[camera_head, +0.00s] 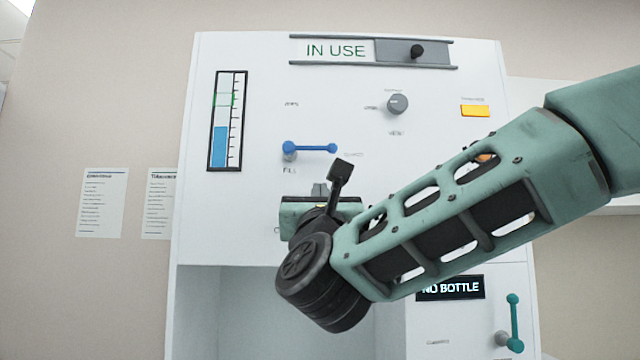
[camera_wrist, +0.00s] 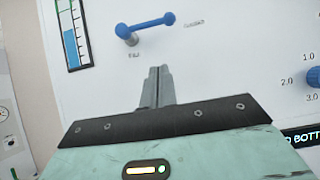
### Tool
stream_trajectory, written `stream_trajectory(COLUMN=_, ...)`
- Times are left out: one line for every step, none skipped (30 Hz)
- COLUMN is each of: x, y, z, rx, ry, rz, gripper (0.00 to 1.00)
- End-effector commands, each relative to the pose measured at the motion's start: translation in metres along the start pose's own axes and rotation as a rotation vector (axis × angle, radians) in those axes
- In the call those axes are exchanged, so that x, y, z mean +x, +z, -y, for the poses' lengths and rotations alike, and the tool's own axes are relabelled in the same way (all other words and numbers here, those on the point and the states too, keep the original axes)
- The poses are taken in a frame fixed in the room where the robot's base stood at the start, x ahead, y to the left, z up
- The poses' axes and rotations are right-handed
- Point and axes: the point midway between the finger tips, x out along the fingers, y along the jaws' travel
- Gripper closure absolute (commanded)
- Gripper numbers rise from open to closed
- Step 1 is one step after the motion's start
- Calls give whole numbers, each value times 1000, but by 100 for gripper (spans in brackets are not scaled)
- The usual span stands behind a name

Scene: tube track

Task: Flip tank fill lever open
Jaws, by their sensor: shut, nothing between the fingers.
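The blue fill lever (camera_head: 310,149) is on the white panel, with its pivot at the left and its handle pointing right, nearly level. A "FILL" label sits below the pivot. The lever also shows in the wrist view (camera_wrist: 146,27), above my gripper. The tank gauge (camera_head: 228,121) stands to the left, with blue liquid below a green band. My gripper (camera_head: 320,188) is just below the lever, apart from it. In the wrist view my gripper (camera_wrist: 159,70) has its fingers together, with nothing between them.
A dark knob (camera_head: 398,104) and an orange button (camera_head: 475,111) are at the right. The "IN USE" slider (camera_head: 373,51) is on top. A teal lever (camera_head: 513,323) and a "NO BOTTLE" display (camera_head: 450,288) are at lower right. An open recess (camera_head: 290,310) lies below.

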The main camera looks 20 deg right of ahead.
Motion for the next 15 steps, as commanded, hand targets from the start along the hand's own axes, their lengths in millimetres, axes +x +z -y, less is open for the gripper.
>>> stream_trajectory(x=15, y=5, z=0, rx=-3, ry=-2, rz=-2, gripper=100)
stream_trajectory(x=22, y=6, z=0, rx=-2, ry=-1, rz=-1, gripper=100)
stream_trajectory(x=30, y=6, z=0, rx=-3, ry=-1, rz=-1, gripper=100)
stream_trajectory(x=36, y=5, z=0, rx=-3, ry=-1, rz=-1, gripper=100)
stream_trajectory(x=43, y=5, z=0, rx=-2, ry=-1, rz=-2, gripper=100)
stream_trajectory(x=51, y=5, z=0, rx=-3, ry=0, rz=-1, gripper=100)
stream_trajectory(x=58, y=6, z=0, rx=-4, ry=-1, rz=-1, gripper=100)
stream_trajectory(x=64, y=5, z=0, rx=-3, ry=-1, rz=-1, gripper=100)
stream_trajectory(x=69, y=8, z=0, rx=-1, ry=0, rz=-1, gripper=100)
stream_trajectory(x=71, y=12, z=0, rx=1, ry=1, rz=0, gripper=100)
stream_trajectory(x=74, y=15, z=0, rx=1, ry=1, rz=-1, gripper=100)
stream_trajectory(x=77, y=18, z=0, rx=1, ry=1, rz=-1, gripper=100)
stream_trajectory(x=79, y=20, z=0, rx=1, ry=1, rz=-1, gripper=100)
stream_trajectory(x=81, y=22, z=0, rx=0, ry=1, rz=-1, gripper=100)
stream_trajectory(x=83, y=24, z=0, rx=0, ry=1, rz=-1, gripper=100)
